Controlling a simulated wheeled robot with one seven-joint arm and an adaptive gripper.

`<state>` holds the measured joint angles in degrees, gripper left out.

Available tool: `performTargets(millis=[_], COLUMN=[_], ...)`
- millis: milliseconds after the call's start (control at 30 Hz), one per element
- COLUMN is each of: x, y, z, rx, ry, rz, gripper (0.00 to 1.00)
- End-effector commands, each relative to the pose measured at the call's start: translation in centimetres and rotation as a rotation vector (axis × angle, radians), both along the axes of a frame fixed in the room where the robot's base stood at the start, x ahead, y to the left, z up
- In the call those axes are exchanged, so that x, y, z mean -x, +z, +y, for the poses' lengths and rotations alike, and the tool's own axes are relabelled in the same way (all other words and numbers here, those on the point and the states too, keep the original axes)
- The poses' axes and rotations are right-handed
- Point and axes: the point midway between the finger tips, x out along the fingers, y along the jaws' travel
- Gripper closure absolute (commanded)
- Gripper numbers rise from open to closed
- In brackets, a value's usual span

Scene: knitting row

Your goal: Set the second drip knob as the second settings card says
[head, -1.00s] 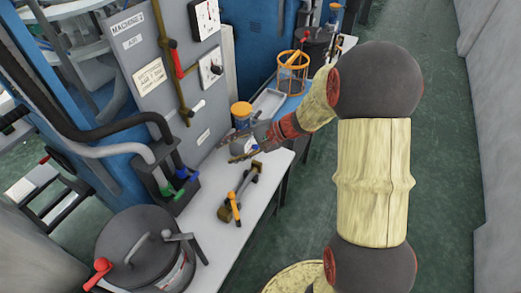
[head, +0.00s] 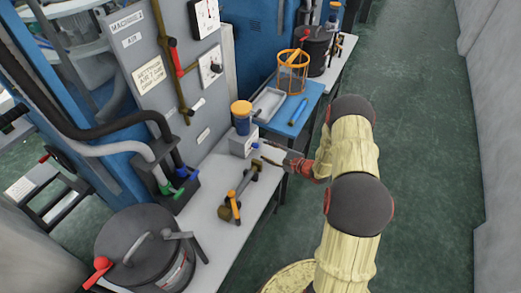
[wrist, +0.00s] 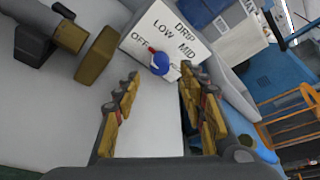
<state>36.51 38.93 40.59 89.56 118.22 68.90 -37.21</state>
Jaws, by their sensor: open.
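The drip box (head: 243,143) is a pale block on the white bench, with an amber-capped bottle (head: 241,117) on it. Its blue drip knob (wrist: 160,65) shows in the wrist view below the words DRIP, OFF, LOW and MID. In the head view my gripper (head: 273,155) is just right of the box. A cream settings card (head: 149,75) is on the MACHINE 2 panel; its text is too small to read surely.
A blue table (head: 291,126) behind holds a grey tray (head: 268,104) and an orange wire basket (head: 293,72). The aisle floor (head: 430,150) at right is clear.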

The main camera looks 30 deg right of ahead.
Motion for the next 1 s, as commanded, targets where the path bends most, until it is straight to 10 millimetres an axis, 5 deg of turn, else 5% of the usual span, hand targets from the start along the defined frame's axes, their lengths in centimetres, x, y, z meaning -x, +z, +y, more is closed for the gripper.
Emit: performTargets(millis=[333, 667, 1000], x=[-3.9, -4.3, -4.3], y=[-1.3, -1.3, -1.3], z=[1.6, 1.8, 1.8], rx=[0.001, 0.001, 0.001], ry=[0.002, 0.002, 0.002], rz=[0.001, 0.001, 0.001], gripper=[0.59, 0.59, 0.77])
